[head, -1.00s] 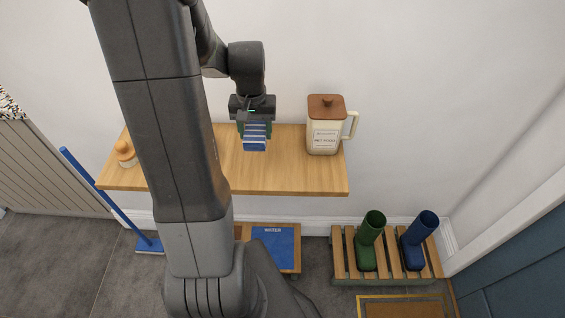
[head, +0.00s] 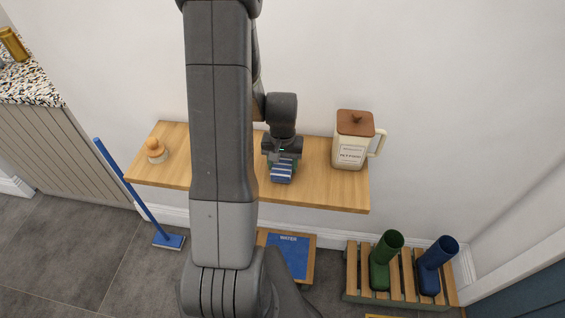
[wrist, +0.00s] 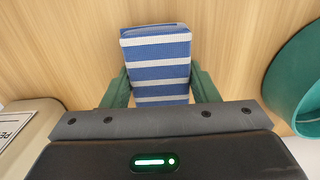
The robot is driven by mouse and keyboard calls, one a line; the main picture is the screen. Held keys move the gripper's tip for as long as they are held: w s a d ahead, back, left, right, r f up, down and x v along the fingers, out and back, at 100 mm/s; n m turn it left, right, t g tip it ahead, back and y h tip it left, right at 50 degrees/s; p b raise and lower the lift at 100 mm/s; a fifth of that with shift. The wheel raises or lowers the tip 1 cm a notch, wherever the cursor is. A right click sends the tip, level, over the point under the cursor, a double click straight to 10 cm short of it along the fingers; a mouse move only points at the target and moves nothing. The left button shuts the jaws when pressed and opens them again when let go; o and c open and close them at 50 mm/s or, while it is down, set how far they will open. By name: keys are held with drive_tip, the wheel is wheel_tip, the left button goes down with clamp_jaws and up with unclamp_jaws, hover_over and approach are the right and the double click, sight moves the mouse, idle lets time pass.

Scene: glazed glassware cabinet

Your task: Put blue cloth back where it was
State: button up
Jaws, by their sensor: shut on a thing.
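The blue cloth (head: 283,170) is a folded bundle with white stripes. My gripper (head: 282,160) is shut on it, with the cloth pointing down over the middle of the wooden wall shelf (head: 320,194). In the wrist view the cloth (wrist: 157,62) sits between the two green fingers of my gripper (wrist: 158,88), with the shelf's wood grain (wrist: 230,40) behind it. I cannot tell whether the cloth touches the shelf.
A cream pet-food jar (head: 352,145) stands right of the cloth. A teal round object (wrist: 298,80) is close by in the wrist view. A wooden-handled brush (head: 156,152) is at the shelf's left end. Below are a blue broom (head: 140,200), a water mat (head: 288,255) and boots (head: 385,262).

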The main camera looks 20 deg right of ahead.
sight(283, 163)
drive_tip(key=shift+f, duration=0.25)
drive_tip(key=o, duration=0.9)
drive_tip(key=shift+r, duration=0.1)
wheel_tip(283, 163, up, 12)
drive_tip(key=shift+r+b, duration=0.2)
drive_tip(key=shift+b, duration=0.2)
